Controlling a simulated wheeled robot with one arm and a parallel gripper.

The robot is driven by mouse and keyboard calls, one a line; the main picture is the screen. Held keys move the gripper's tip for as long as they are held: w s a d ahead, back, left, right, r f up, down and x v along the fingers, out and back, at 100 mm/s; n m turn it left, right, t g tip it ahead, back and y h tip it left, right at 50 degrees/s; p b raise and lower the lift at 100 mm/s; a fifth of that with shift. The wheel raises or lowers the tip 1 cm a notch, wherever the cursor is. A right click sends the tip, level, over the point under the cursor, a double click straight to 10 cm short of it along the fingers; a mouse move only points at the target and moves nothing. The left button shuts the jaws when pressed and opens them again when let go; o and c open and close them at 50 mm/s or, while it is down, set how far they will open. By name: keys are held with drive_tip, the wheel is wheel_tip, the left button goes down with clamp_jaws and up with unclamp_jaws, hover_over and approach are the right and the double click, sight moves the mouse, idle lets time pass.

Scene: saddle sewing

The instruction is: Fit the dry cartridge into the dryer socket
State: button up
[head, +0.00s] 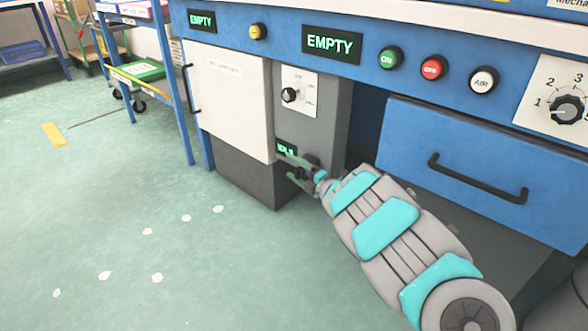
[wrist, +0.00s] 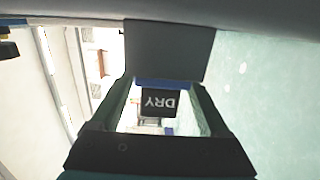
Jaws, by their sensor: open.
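A dark block lettered DRY (wrist: 158,102), with a blue strip along one edge, shows in the wrist view between my gripper's two green fingers. It appears to be the dry cartridge, set against a grey face (wrist: 170,50); how deep it sits in a socket cannot be told. My gripper (wrist: 160,95) is open, with a finger on each side of the block and small gaps visible. In the head view my gripper (head: 287,165) is at the lower front of the grey dryer column (head: 325,120).
A white door (head: 225,100) is at left, a blue drawer (head: 480,170) at right. Two displays above read EMPTY (head: 333,43). The floor at left is mostly clear.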

drive_tip(key=p+v, duration=0.1)
drive_tip(key=v, duration=0.6)
drive_tip(key=shift+s+d, duration=0.2)
drive_tip(key=shift+d, duration=0.15)
drive_tip(key=shift+r, duration=0.1)
